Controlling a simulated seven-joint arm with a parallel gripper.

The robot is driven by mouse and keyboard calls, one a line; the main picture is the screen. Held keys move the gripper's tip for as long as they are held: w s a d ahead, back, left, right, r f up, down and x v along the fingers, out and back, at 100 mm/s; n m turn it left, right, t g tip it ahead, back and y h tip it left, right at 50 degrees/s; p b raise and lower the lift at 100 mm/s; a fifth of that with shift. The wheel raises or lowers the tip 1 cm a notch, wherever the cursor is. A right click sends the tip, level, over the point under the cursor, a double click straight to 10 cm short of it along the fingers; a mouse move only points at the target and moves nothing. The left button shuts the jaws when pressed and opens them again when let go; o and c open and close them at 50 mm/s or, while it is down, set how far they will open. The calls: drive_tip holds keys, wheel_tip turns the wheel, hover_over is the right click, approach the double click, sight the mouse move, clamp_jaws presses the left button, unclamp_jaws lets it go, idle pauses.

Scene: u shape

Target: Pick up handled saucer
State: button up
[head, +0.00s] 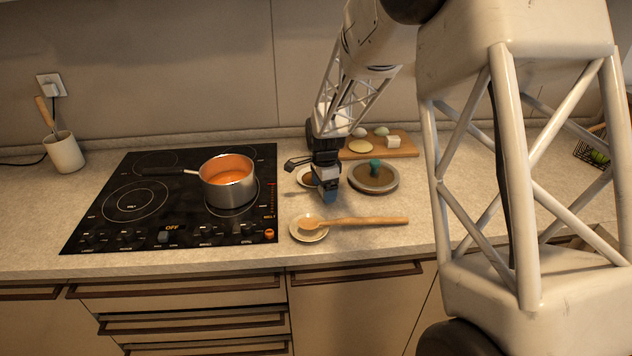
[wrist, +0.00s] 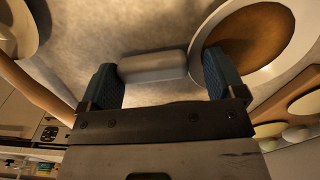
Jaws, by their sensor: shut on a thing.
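The handled saucer (head: 303,177) is white with a brown centre and lies on the counter, right of the stove. My gripper (head: 326,190) is over its near right side and hides part of it. In the wrist view, the saucer (wrist: 285,62) fills the upper right. A pale grey bar, which looks like its handle (wrist: 152,66), lies between the two blue fingertips of my gripper (wrist: 163,82). My gripper is shut on this handle. The saucer appears to be at counter level; I cannot tell whether it is lifted.
A second saucer (head: 309,236) with a wooden spoon (head: 365,221) lies in front. A round lid (head: 373,187) with a teal knob is close on the right. A cutting board (head: 405,149) with food is behind. A pot (head: 229,184) stands on the stove (head: 120,205) at left.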

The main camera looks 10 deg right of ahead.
drive_tip(key=shift+r, duration=0.75)
drive_tip(key=c, duration=0.5)
wheel_tip(320, 180, up, 2)
drive_tip(key=shift+r, duration=0.1)
drive_tip(key=shift+c, duration=1.3)
drive_tip(key=s, duration=0.5)
drive_tip(key=s+d, duration=0.1)
drive_tip(key=s, duration=0.4)
drive_tip(key=s+r, duration=0.1)
drive_tip(key=s, duration=0.5)
drive_tip(key=shift+d+r, duration=0.1)
drive_tip(key=shift+d, duration=0.15)
drive_tip(key=shift+w, duration=0.15)
